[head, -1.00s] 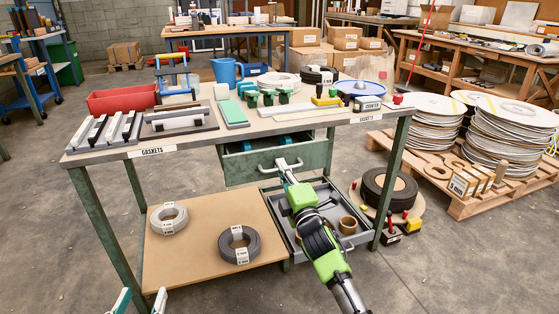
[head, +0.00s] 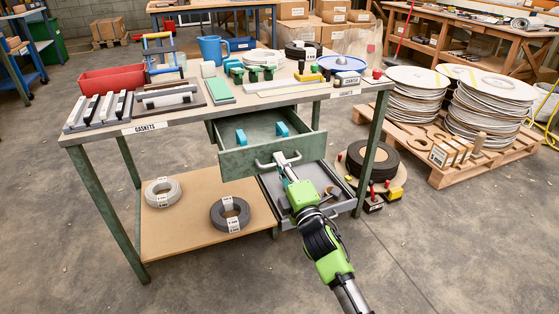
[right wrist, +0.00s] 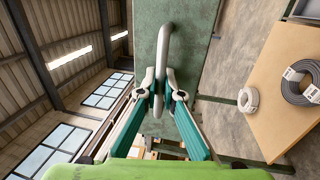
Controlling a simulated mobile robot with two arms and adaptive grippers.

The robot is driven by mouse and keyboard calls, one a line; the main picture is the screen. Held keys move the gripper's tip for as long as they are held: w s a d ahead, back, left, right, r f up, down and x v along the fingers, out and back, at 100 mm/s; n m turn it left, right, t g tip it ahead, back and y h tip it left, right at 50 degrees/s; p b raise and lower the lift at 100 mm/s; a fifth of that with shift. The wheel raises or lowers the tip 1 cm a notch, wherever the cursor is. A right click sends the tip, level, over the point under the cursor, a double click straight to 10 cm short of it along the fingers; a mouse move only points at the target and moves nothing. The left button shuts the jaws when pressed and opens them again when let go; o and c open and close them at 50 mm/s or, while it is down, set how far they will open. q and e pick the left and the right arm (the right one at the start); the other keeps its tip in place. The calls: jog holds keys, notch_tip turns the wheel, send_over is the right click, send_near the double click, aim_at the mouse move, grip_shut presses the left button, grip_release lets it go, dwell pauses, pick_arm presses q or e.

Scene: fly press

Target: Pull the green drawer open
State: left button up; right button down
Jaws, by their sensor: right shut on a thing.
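The green drawer (head: 238,165) hangs under the table top and stands well open toward me, with two teal items (head: 281,129) inside. Its light metal handle (head: 264,164) runs across the front. My right gripper (head: 284,163) is shut on this handle. In the right wrist view, the fingers of my right gripper (right wrist: 161,95) close around the handle bar (right wrist: 164,50), with the green drawer front (right wrist: 198,30) behind it. My left gripper is outside the head view.
The table top (head: 215,120) carries gasket strips, a red bin (head: 111,79) and several small tools. A grey tray (head: 275,188) lies below the drawer. A lower shelf (head: 165,225) holds two coils. A tyre-like roll (head: 375,162) stands at right. Floor in front is clear.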

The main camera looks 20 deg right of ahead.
jog(key=c, duration=2.5)
grip_release()
jog(key=s, duration=0.4)
jog(key=s+f, duration=0.1)
jog(key=s, duration=0.3)
jog(key=s+f, duration=0.1)
jog(key=s, duration=0.3)
jog(key=shift+d+f, duration=0.15)
jog(key=shift+w, duration=0.1)
